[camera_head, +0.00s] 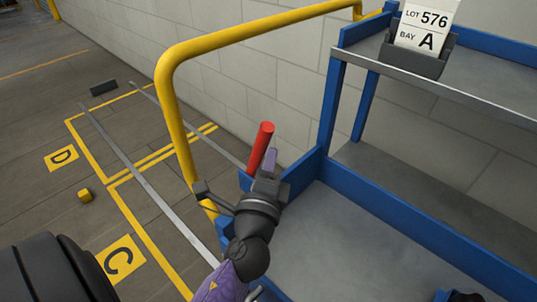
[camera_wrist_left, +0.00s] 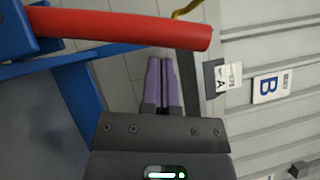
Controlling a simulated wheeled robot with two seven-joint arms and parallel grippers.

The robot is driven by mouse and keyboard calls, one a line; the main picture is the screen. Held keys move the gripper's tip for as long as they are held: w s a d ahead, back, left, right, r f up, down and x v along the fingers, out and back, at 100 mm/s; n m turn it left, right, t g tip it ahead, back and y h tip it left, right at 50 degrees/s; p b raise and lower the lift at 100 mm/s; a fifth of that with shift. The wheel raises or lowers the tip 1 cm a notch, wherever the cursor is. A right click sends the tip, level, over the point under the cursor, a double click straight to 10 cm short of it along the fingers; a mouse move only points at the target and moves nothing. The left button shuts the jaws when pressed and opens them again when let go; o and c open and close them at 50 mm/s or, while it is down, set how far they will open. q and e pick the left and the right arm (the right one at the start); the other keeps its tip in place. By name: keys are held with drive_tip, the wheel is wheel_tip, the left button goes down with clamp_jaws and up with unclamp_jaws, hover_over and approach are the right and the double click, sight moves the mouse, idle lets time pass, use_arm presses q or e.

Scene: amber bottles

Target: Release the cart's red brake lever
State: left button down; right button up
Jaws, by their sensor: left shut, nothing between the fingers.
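The red brake lever (camera_head: 261,146) slants up from the corner of the blue cart (camera_head: 370,193), beside the yellow handle rail (camera_head: 172,110). Its lower end is hidden behind my left gripper (camera_head: 270,158). In the left wrist view the lever (camera_wrist_left: 120,30) crosses the top of the picture, with its free end at the right. The purple fingers of my left gripper (camera_wrist_left: 162,62) are shut together and empty there, with their tips just short of the lever in the picture. I cannot tell whether they touch it.
The cart has grey shelves (camera_head: 315,250) with blue rims, and a sign (camera_head: 425,27) reading LOT 576 BAY A in a dark holder. A pale block wall (camera_head: 240,90) stands behind. A small yellow block (camera_head: 85,195) lies on the marked floor at left.

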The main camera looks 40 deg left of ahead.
use_arm(q)
drive_tip(key=shift+a+r, duration=0.1)
drive_tip(key=shift+a, duration=0.1)
use_arm(e)
drive_tip(key=shift+a, duration=0.15)
drive_tip(key=shift+r, duration=0.1)
drive_tip(key=shift+d, duration=0.2)
use_arm(q)
drive_tip(key=a+r+n+g+h+p, duration=0.2)
drive_tip(key=a+n+g+p, duration=0.2)
drive_tip(key=p, duration=1.3)
drive_tip(key=a+n, duration=0.3)
drive_tip(key=a, duration=0.1)
drive_tip(key=shift+w, duration=0.35)
use_arm(e)
drive_tip(key=w+a+r+t, duration=0.1)
drive_tip(key=w+r, duration=0.1)
drive_tip(key=r, duration=0.6)
drive_tip(key=w+a+r+t, duration=0.1)
drive_tip(key=w+r, duration=0.2)
drive_tip(key=r, duration=0.5)
drive_tip(key=shift+w+a, duration=0.2)
drive_tip(key=shift+w, duration=0.1)
use_arm(q)
drive_tip(key=shift+r, duration=0.1)
use_arm(e)
drive_tip(key=shift+w, duration=0.1)
